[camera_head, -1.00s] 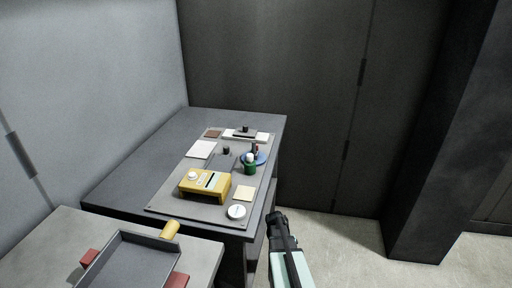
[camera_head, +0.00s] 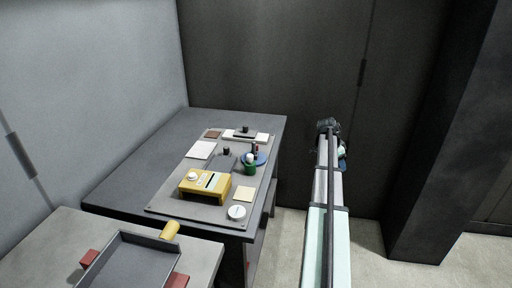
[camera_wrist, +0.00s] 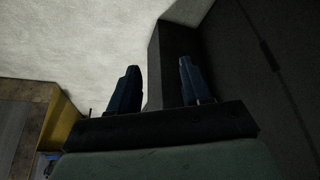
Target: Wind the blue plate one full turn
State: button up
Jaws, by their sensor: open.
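The blue plate (camera_head: 261,158) is a small round disc on the grey panel at the right side of the dark bench. A dark upright piece with a reddish part (camera_head: 256,148) stands at it, and a green cup with a white top (camera_head: 249,167) hides part of its front left. My gripper (camera_head: 328,126) is up in the air to the right of the bench, apart from the plate. In the wrist view its two dark blue fingers (camera_wrist: 158,88) are spread wide with nothing between them. The plate cannot be made out in the wrist view.
The panel (camera_head: 168,205) also carries a yellow box (camera_head: 205,185), a white round dial (camera_head: 236,212), a black knob (camera_head: 226,151) and flat pads. A grey tray (camera_head: 128,262) lies on the nearer table. Dark cabinet walls stand behind; the floor at right is clear.

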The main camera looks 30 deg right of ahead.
jog(key=w+r+n+t, duration=0.1)
jog(key=w+r, duration=0.5)
jog(key=r, duration=0.4)
jog(key=w+a+r+n+y, duration=0.2)
jog(key=w+a+r+n, duration=0.2)
jog(key=w+a+n, duration=0.55)
jog(key=w+a+r+n+y, duration=0.25)
jog(key=w+a+n, duration=0.25)
jog(key=w+a, duration=0.85)
jog(key=shift+t, duration=0.4)
jog(key=s+a+f, duration=0.1)
jog(key=f, duration=0.3)
jog(key=s+a+f, duration=0.1)
jog(key=f, duration=0.3)
jog(key=s+a+f, duration=0.1)
jog(key=f, duration=0.3)
jog(key=shift+s+a+f, duration=0.1)
jog(key=shift+s+f, duration=0.15)
jog(key=shift+s, duration=0.15)
jog(key=shift+c, duration=0.2)
grip_shut()
